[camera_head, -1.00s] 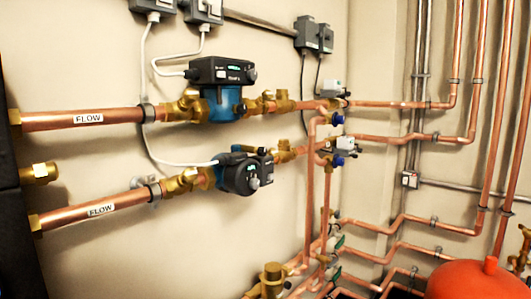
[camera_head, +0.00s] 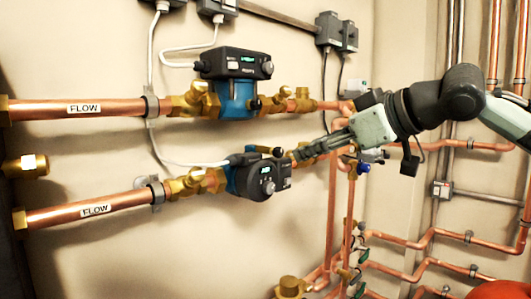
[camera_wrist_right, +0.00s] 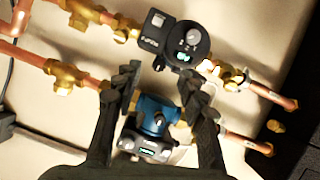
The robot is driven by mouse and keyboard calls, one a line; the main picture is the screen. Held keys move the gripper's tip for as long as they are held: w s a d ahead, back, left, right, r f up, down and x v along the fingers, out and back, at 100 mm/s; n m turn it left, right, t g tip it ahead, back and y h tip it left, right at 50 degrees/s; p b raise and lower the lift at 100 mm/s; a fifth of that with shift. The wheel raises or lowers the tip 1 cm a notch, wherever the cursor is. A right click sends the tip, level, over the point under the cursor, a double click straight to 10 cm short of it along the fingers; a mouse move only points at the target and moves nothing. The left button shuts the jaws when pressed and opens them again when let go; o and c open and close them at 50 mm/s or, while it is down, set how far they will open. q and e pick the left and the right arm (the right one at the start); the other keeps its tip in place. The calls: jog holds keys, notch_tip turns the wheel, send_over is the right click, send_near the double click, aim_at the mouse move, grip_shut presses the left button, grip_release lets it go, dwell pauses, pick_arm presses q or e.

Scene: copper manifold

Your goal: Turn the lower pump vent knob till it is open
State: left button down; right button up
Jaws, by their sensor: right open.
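The lower pump (camera_head: 258,178) has a round black head tilted on the lower FLOW pipe, and a blue body behind it. A grey knob (camera_head: 269,187) sits on its face; I cannot tell whether this is the vent knob or how it is turned. In the right wrist view the black pump head (camera_wrist_right: 178,48) and grey knob (camera_wrist_right: 193,37) lie just beyond the fingertips. My right gripper (camera_head: 297,155) is at the pump's upper right in the head view. In the wrist view its fingers (camera_wrist_right: 163,80) are apart with nothing held. My left gripper is out of view.
The upper pump (camera_head: 236,85) stands above on the other FLOW pipe (camera_head: 80,108). Brass valves (camera_head: 290,103) flank it. Copper risers (camera_head: 332,215) run down behind my right arm. The wall below the lower pump is bare.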

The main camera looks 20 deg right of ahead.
aim_at(281, 153)
jog(key=w, duration=0.1)
jog(key=w+a+p, duration=0.1)
jog(key=w, duration=0.1)
jog(key=w+p, duration=0.1)
jog(key=shift+w+a+f, duration=0.3)
jog(key=shift+w+a, duration=0.1)
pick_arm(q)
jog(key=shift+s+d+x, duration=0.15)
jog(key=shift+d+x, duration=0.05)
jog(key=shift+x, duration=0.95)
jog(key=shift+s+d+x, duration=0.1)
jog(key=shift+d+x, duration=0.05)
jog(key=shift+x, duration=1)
pick_arm(e)
jog(key=shift+w+a+f, duration=0.15)
jog(key=shift+w+f, duration=0.2)
jog(key=shift+w, duration=0.25)
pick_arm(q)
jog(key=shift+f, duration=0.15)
pick_arm(e)
grip_shut()
